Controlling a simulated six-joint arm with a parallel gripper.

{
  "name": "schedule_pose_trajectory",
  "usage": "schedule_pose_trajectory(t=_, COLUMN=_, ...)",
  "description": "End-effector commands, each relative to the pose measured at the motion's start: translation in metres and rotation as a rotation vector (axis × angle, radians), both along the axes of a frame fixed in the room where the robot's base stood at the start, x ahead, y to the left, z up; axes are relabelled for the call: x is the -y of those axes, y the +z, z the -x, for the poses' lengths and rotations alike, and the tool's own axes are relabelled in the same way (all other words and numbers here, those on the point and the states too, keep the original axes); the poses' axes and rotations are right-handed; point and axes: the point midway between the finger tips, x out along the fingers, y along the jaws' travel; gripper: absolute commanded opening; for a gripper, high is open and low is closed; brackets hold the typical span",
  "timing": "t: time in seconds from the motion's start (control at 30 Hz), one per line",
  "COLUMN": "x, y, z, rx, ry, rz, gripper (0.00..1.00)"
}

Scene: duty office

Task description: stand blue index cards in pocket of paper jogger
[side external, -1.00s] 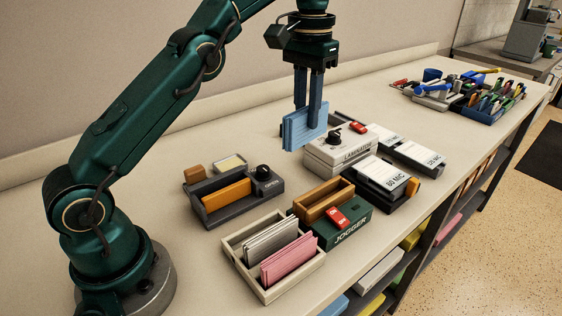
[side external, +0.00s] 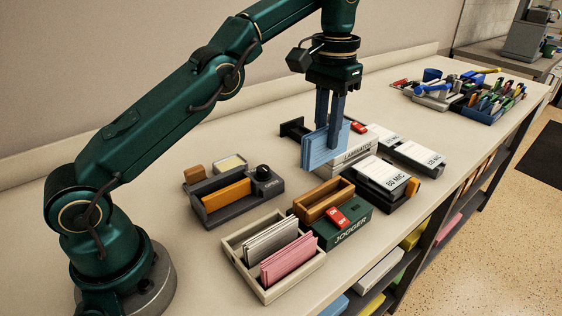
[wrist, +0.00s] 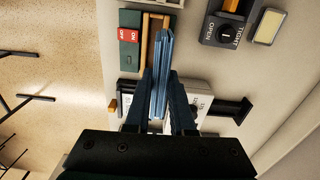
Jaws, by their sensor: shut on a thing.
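The blue index cards (side external: 318,152) are a thin upright stack. My gripper (side external: 331,148) is shut on them and holds them above the table, in front of the laminator in the side view. In the wrist view the cards (wrist: 162,70) stick out between my fingers (wrist: 161,95), and their far end overlaps the jogger's edge in the picture. The paper jogger (side external: 343,232) is a green box with a red switch and a wooden pocket (side external: 322,200). The pocket looks empty in the side view. The cards are apart from the jogger, behind and above it.
A cream tray (side external: 243,266) with grey and pink cards stands left of the jogger. A dark grey holder (side external: 228,208) with an orange block and a knob is behind it. The laminator (side external: 350,160) and pouch boxes (side external: 387,178) stand to the right.

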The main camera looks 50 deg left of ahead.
Motion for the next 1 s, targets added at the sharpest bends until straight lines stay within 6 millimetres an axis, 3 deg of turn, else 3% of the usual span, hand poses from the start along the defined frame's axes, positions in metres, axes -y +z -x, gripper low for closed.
schedule_pose_trajectory(t=0.67, x=0.014, y=-0.013, z=0.002, rx=0.0, ry=-0.038, rz=0.0, gripper=0.0)
schedule_pose_trajectory(t=1.0, x=0.014, y=-0.036, z=0.003, rx=-0.002, ry=-0.037, rz=0.0, gripper=0.0)
